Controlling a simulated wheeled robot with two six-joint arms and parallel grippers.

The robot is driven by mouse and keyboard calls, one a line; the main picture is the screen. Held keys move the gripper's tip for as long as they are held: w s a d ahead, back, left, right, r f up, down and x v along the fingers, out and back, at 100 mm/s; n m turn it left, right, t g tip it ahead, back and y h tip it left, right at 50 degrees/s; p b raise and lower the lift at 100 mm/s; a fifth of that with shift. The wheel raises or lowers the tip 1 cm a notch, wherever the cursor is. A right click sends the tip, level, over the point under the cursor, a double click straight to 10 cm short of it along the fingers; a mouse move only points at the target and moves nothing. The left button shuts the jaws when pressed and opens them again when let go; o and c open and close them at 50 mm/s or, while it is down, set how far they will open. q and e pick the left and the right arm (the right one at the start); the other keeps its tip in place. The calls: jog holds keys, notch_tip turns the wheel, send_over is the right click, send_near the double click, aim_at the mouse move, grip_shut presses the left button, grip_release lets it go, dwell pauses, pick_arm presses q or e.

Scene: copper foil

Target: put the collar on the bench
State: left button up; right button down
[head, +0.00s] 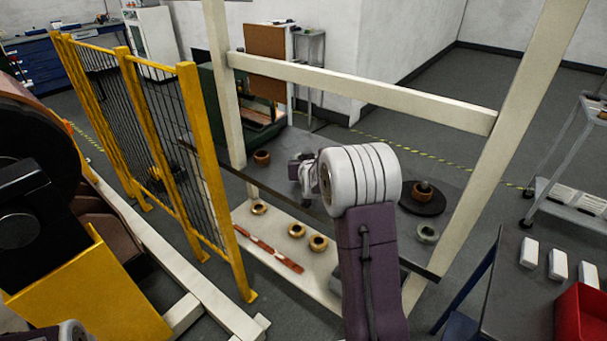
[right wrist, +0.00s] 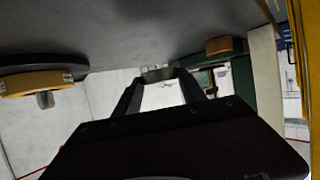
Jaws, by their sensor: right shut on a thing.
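My right gripper (head: 303,172) is over the dark grey bench top (head: 300,145) in the head view, partly hidden by my wrist. In the right wrist view its fingers (right wrist: 160,80) stand apart with a small greyish thing (right wrist: 158,73) between the tips. It looks like the collar, but only a thin part shows. The bench appears along the top of that view. A brown ring (head: 261,157) stands on the bench, left of the gripper; it also shows in the right wrist view (right wrist: 224,45). My left gripper is not in view.
A black disc (head: 408,203) bearing a ring and peg lies at the bench's right, near a grey-green ring (head: 426,233). Several rings lie on the lower shelf (head: 275,222). Pale posts and a crossbar (head: 360,93) frame the bench; a yellow fence (head: 205,165) stands left.

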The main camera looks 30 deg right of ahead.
notch_tip(320, 180, down, 4)
jog(key=shift+r+b, duration=0.2)
jog(key=shift+b, duration=0.3)
jog(key=shift+w+f, duration=0.1)
jog(key=shift+f, duration=0.2)
jog(key=shift+f, duration=0.15)
jog(key=c, duration=0.7)
grip_release()
jog(key=shift+o, duration=0.2)
